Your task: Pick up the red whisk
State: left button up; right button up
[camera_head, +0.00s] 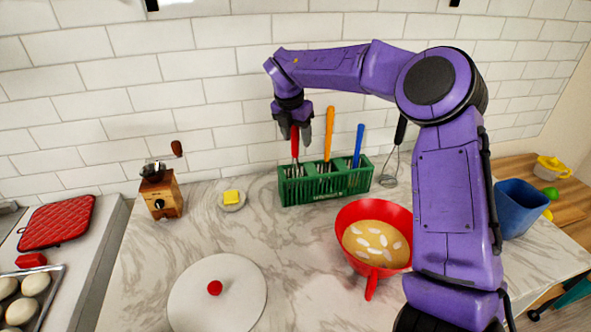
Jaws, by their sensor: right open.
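The red whisk (295,143) stands upright in the left part of a green holder (326,189) on the marble counter, its red handle up and its wires low in the holder. My right gripper (294,132) points down at the top of the red handle, its fingers open around or just in front of it; I cannot tell whether they touch it. The gripper hides the handle's top end. My left gripper is not in view.
An orange-handled tool (329,130) and a blue-handled tool (358,143) stand in the same holder, to the right. A black-handled whisk (392,155) is beside it. A red pan (347,215) and white lid (225,295) lie in front. A wooden grinder (161,195) stands left.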

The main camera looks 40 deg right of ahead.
grip_shut()
